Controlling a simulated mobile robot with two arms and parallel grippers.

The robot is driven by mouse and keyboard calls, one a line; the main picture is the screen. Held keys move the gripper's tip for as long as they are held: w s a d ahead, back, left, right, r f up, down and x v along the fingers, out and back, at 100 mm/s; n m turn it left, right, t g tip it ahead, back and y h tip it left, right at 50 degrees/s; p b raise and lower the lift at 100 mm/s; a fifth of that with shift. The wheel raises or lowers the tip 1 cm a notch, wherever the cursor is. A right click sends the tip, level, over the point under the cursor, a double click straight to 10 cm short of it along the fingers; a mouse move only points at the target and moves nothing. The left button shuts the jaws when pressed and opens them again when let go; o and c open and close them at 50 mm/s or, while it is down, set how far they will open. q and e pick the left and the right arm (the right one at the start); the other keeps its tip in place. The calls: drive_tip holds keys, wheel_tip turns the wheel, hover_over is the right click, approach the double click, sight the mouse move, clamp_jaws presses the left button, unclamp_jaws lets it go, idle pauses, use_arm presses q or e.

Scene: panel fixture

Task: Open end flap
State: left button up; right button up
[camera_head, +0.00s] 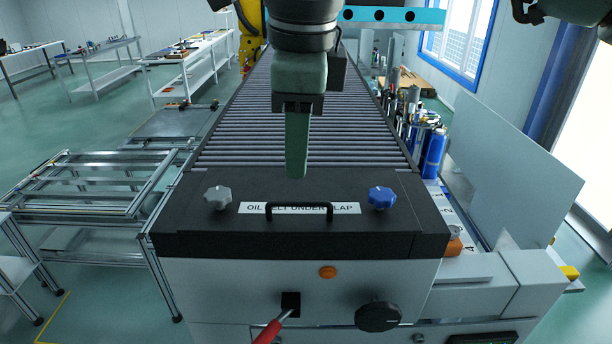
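The end flap (350,231) is a black cover over the near end of the roller conveyor, lying flat and closed. It carries a black bar handle (299,206) in front of a white label, partly readable as "OIL BELT UNDER FLAP". A grey knob (217,196) sits left of the label and a blue knob (381,197) right of it.
The front panel (225,285) has an orange button (327,272), a black dial (378,316) and a red-handled lever (270,330). Rollers (240,130) run away behind the flap.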

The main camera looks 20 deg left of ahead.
sight(301, 202)
drive_tip(key=shift+h, duration=0.3)
drive_tip(key=f+p, duration=0.1)
drive_tip(key=f, duration=0.3)
drive_tip(key=w+f+p, duration=0.1)
drive_tip(key=f, duration=0.1)
drive_tip(key=shift+f+p, duration=0.15)
drive_tip(key=shift+p, duration=0.15)
drive_tip(key=shift+w+f, duration=0.1)
drive_tip(key=shift+f, duration=0.45)
drive_tip(key=shift+c, duration=0.6)
clamp_jaws()
